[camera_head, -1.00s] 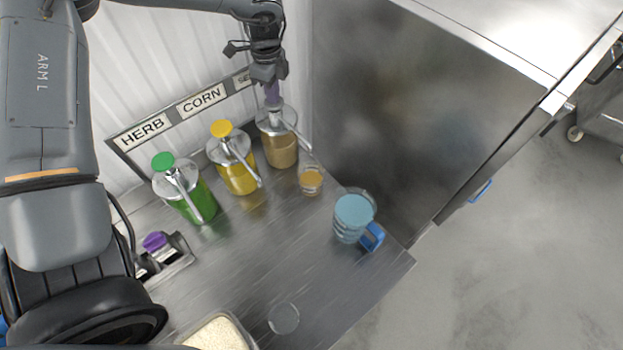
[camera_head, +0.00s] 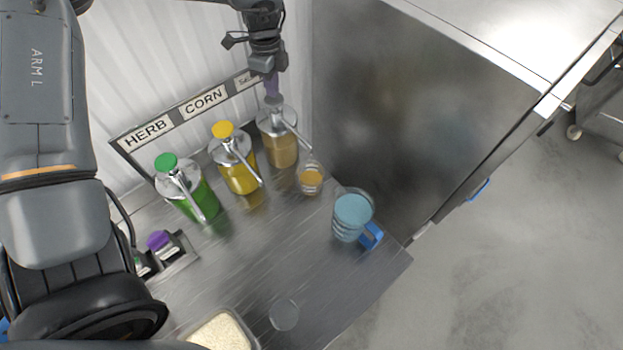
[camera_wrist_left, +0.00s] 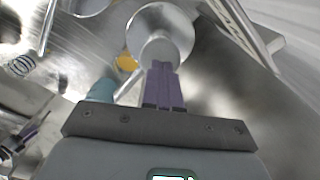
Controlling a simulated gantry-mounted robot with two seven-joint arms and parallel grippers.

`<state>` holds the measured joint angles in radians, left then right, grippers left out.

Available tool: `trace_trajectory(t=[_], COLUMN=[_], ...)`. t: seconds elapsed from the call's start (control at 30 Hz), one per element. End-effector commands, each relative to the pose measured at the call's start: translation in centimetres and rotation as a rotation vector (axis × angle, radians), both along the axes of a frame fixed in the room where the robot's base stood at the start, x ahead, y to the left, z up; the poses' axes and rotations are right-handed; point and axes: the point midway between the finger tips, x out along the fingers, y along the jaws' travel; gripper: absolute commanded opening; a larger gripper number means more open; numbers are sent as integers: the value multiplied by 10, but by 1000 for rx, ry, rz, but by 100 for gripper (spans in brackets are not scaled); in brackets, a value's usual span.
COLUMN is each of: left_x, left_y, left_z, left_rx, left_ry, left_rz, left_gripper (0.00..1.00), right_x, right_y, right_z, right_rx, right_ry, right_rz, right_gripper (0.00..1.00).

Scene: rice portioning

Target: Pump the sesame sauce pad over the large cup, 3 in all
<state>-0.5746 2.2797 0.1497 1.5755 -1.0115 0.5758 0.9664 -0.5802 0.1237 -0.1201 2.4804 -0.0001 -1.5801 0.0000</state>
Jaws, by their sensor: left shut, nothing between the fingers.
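The sesame sauce bottle (camera_head: 281,152) holds tan sauce and stands at the right end of the bottle row, under a partly hidden sign. Its metal pump head (camera_head: 271,101) points its spout to the lower right. My left gripper (camera_head: 272,88) is shut and empty, its purple fingertips at the top of the pump head; contact is hard to tell. In the left wrist view the fingers (camera_wrist_left: 163,88) overlap the pump head (camera_wrist_left: 159,50). My right gripper is not in view.
A corn bottle (camera_head: 240,178) and a herb bottle (camera_head: 190,203) stand left of the sesame bottle. A rice tray (camera_head: 252,339) and a clear round item (camera_head: 284,315) are in front.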

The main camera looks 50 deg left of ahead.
Motion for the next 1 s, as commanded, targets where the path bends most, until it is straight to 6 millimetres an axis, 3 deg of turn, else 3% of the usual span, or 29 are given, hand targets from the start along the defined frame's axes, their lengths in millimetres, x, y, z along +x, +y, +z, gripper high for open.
trace_trajectory(t=[0.33, 0.8, 1.0], left_x=[0, 0, 0], left_y=[0, 0, 0], left_z=[8, 52, 61], left_rx=[1, 1, 0], left_ry=[-1, -1, 0], left_rz=[0, 0, 0], left_gripper=[0, 0, 0], right_x=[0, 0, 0], right_y=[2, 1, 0], right_z=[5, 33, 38], right_rx=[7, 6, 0], right_ry=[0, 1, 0], right_rz=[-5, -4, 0], right_gripper=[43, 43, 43])
